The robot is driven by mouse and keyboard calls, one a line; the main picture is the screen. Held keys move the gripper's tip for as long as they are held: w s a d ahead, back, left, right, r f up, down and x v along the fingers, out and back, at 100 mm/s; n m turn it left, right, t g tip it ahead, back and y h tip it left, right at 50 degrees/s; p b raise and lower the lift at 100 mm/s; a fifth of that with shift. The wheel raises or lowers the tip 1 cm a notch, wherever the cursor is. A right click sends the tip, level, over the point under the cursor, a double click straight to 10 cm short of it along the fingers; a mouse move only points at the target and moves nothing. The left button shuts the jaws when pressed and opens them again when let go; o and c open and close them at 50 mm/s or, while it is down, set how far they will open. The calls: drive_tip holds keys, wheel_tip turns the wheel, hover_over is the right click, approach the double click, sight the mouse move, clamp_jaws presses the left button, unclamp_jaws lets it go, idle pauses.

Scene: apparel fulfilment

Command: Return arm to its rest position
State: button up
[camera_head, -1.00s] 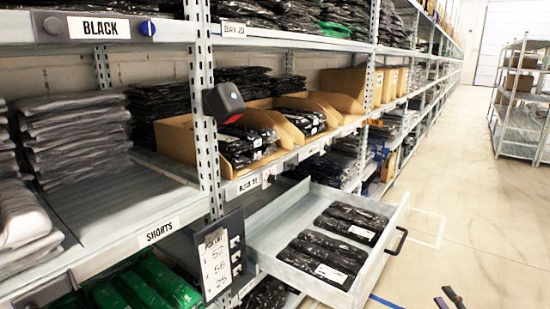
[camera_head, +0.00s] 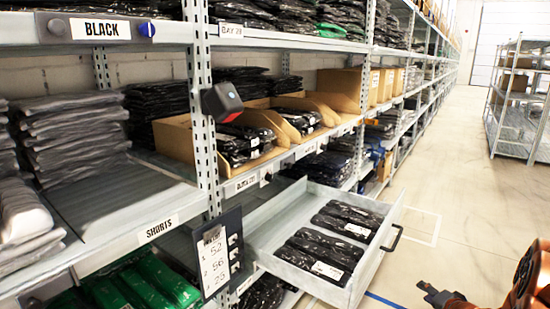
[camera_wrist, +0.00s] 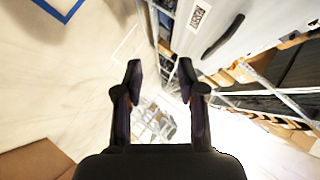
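My gripper (camera_wrist: 160,82) is open and empty in the wrist view, its two dark fingers apart with only floor and distant shelving between them. In the head view my gripper (camera_head: 438,294) shows at the bottom right, with part of my orange arm beside it. It is over the aisle floor, to the right of the pulled-out drawer (camera_head: 372,277) and apart from it. The rest of my arm is cut off by the picture's edge.
The open drawer holds several black bagged garments (camera_head: 322,262) and juts into the aisle; its black handle (camera_head: 393,238) faces right. A wire rack (camera_head: 515,135) stands at the far right. The aisle floor (camera_head: 455,200) is clear between them.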

drive_tip(key=s+a+r+n+g, duration=0.4)
drive_tip(key=s+a+g, duration=0.1)
drive_tip(key=s+a, duration=0.65)
drive_tip(key=s+a+r+n+g, duration=0.5)
drive_tip(key=s+a, duration=0.6)
drive_tip(key=s, duration=0.2)
drive_tip(key=s+a+r+n+g, duration=0.4)
drive_tip(key=s+a+g, duration=0.2)
drive_tip(key=s+a, duration=0.6)
wheel_tip(320, 180, up, 20)
drive_tip(key=d+t+p, duration=0.1)
drive_tip(key=p, duration=1.7)
drive_tip(key=shift+s+d+p, duration=0.3)
drive_tip(key=shift+d+p, duration=0.05)
